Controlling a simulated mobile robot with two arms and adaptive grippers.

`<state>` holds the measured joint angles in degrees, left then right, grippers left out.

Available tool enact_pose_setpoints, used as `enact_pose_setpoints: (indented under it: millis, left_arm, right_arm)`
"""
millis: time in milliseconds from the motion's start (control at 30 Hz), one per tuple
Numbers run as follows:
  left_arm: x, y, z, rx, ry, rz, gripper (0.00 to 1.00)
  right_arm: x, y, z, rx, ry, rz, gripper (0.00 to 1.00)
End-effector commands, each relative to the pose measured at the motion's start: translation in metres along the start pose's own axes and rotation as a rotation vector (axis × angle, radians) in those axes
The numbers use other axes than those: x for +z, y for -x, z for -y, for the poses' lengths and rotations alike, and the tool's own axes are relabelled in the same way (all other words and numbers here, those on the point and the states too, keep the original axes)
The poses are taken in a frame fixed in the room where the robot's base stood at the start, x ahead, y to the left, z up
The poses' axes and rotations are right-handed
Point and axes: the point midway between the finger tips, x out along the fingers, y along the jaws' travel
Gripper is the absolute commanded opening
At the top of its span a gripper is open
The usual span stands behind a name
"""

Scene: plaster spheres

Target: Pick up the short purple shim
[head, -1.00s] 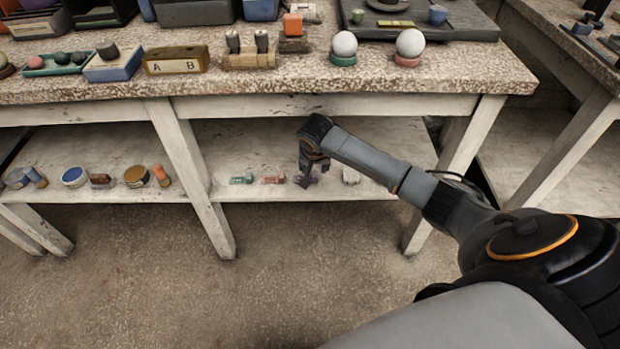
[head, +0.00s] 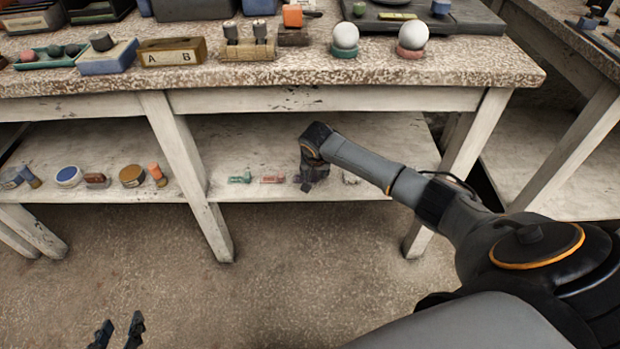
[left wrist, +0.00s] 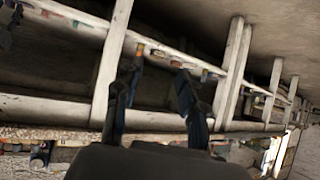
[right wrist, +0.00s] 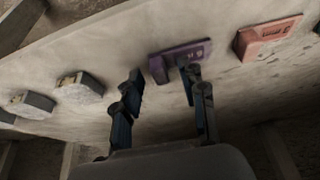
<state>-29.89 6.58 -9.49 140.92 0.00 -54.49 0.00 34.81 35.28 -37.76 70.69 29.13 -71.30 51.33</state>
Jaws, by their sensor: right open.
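The purple shim (right wrist: 180,60) lies on the lower shelf, seen in the right wrist view with small marks on its face. My right gripper (right wrist: 163,76) is open and empty in front of it. One finger is just off the shim's left end and the other overlaps its middle in the picture; contact cannot be told. In the head view the right gripper (head: 313,182) is at the shelf's front and mostly hides the purple shim (head: 298,181). My left gripper (head: 119,331) is open and empty over the floor; its spread fingers show in the left wrist view (left wrist: 160,70).
A pink-red block (right wrist: 268,38) lies right of the shim in the right wrist view. Left of it are grey-and-white round pieces (right wrist: 78,87). A green block (head: 240,176) is further left on the shelf (head: 240,150). The tabletop (head: 420,72) overhangs the shelf; a leg (head: 190,175) stands left.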

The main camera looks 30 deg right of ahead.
Motion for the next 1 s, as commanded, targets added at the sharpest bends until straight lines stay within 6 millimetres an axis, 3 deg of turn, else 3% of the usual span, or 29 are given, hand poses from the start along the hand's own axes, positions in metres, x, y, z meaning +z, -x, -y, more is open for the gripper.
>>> enact_pose_setpoints:
  millis: [167, 367, 400, 867, 1000]
  left_arm:
    - [0.000, 0.000, 0.000, 0.000, 0.000, 0.000, 0.40]
    - [0.000, 0.000, 0.000, 0.000, 0.000, 0.001, 0.40]
    - [0.000, 0.000, 0.000, 0.000, 0.000, 0.001, 0.40]
    - [0.002, 0.001, 0.000, -0.001, 0.000, 0.018, 0.40]
    - [0.021, 0.007, 0.003, -0.006, 0.002, 0.110, 0.40]
  right_arm:
    - [0.000, 0.000, 0.000, 0.000, 0.000, 0.000, 0.41]
    - [0.000, 0.000, 0.000, 0.000, 0.000, 0.000, 0.03]
    - [0.000, 0.000, 0.000, 0.000, 0.000, 0.000, 0.00]
    - [-0.001, 0.003, 0.000, 0.000, 0.000, 0.000, 0.00]
    - [-0.004, 0.009, 0.000, 0.000, 0.000, 0.000, 0.00]
